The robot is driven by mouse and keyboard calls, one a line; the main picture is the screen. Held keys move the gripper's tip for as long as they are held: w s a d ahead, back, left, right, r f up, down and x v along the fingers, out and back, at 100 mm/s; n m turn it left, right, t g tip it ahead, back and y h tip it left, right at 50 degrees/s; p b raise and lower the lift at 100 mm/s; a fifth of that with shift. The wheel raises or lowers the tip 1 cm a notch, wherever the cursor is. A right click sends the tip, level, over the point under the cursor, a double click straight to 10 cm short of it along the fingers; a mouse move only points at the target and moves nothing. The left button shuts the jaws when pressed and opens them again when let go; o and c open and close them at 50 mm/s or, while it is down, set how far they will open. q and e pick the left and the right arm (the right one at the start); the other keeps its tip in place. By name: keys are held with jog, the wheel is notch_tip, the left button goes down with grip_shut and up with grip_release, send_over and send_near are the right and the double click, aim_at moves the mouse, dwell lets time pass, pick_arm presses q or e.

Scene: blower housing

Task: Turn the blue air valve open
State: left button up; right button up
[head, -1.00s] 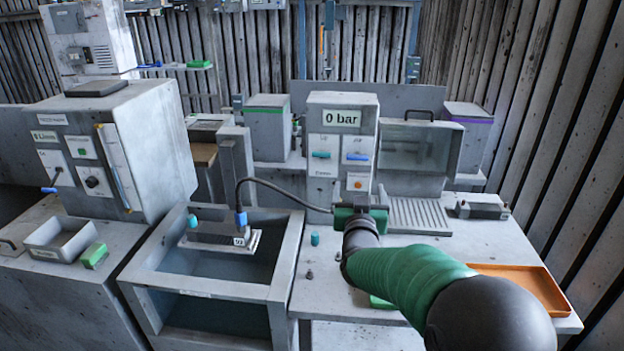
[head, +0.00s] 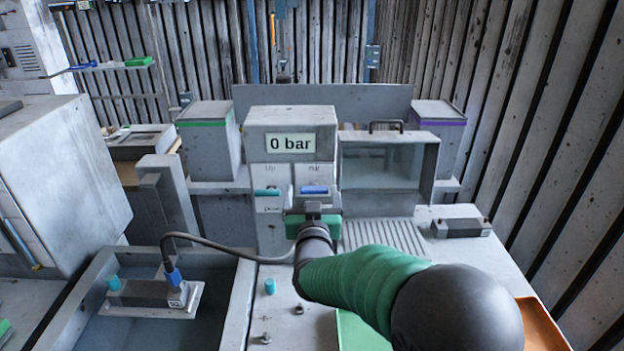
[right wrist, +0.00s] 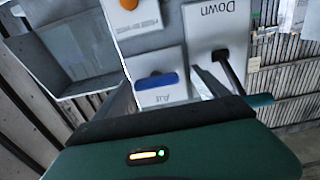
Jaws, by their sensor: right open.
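The blue air valve handle (head: 314,189) lies horizontal on a pale plate on the front of the grey box with the "0 bar" display (head: 290,144). In the right wrist view the blue handle (right wrist: 156,82) shows above its "Air" label. My right gripper (head: 313,208) is just below and in front of the handle in the head view. It is open, and its two fingers (right wrist: 166,88) point toward the panel on either side of the handle's line. I cannot tell whether they touch it. My left gripper is not in view.
A teal lever (head: 267,192) sits left of the blue handle, close by. An orange knob (right wrist: 128,4) is also near. A clear-fronted chamber (head: 385,165) stands to the right. A black hose (head: 215,247) runs from the tank's fixture (head: 140,293) toward the box.

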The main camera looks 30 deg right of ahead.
jog(key=shift+w+d, duration=0.2)
jog(key=shift+d, duration=0.05)
jog(key=shift+s+d, duration=0.1)
jog(key=shift+d, duration=0.05)
jog(key=shift+s+r, duration=0.25)
jog(key=shift+s, duration=0.15)
jog(key=shift+c, duration=0.2)
jog(key=shift+a, duration=0.2)
jog(key=shift+c, duration=1.1)
jog(key=shift+w+a, duration=0.1)
jog(key=shift+w, duration=0.05)
jog(key=c, duration=1.1)
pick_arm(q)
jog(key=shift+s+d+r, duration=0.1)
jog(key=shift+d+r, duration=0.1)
